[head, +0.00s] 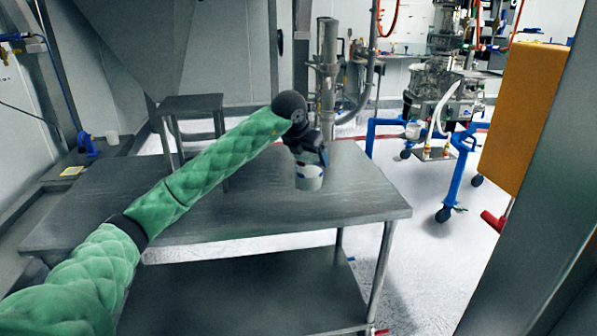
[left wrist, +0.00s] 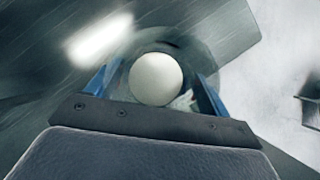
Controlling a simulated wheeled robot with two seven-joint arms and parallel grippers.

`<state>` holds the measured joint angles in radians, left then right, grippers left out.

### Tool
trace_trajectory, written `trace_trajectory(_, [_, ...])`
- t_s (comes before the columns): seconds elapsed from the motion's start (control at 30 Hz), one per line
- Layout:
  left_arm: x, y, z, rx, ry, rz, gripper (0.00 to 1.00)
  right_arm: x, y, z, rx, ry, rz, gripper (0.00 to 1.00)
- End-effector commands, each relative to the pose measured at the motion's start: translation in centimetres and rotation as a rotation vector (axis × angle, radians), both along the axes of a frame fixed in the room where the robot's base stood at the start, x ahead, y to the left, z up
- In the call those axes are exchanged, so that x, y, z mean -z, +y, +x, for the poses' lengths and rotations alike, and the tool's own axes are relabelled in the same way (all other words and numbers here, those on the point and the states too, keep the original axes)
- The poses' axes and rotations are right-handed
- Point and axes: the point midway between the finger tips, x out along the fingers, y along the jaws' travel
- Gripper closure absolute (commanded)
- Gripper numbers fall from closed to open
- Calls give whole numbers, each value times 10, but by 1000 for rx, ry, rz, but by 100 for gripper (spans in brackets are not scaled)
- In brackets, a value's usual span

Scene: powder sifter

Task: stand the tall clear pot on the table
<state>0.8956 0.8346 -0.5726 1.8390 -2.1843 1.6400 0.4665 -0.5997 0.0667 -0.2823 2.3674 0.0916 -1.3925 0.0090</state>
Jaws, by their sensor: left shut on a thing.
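The tall clear pot (head: 309,178) is over the steel table (head: 240,215), near its right part, and looks upright. My left gripper (head: 308,157) is shut on it from above and hides its upper part. In the left wrist view the clear pot (left wrist: 193,72) sits between the two blue fingers, with a round white shape showing inside it. The pot's bottom appears at or very near the tabletop; I cannot tell if it touches. My right gripper is not in view.
The tabletop around the pot is clear. A smaller grey table (head: 192,104) stands behind at the left. A steel column (head: 327,70) rises behind the table. A blue wheeled frame (head: 462,165) and an orange panel (head: 520,115) are at the right.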

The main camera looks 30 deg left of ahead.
Motion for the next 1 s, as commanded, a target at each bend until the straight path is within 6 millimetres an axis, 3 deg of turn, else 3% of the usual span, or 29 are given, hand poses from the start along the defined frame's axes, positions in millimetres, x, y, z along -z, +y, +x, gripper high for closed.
trace_trajectory(0.1, [12,22,7,-4,2,1,49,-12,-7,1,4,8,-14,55])
trace_trajectory(0.3, [26,43,15,-2,-1,0,49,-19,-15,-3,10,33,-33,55])
trace_trajectory(0.53, [35,47,16,0,0,0,49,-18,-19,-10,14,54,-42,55])
trace_trajectory(0.83, [67,46,16,0,0,-1,49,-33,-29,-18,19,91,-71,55])
trace_trajectory(1.0, [69,47,16,0,-1,0,49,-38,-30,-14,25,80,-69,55])
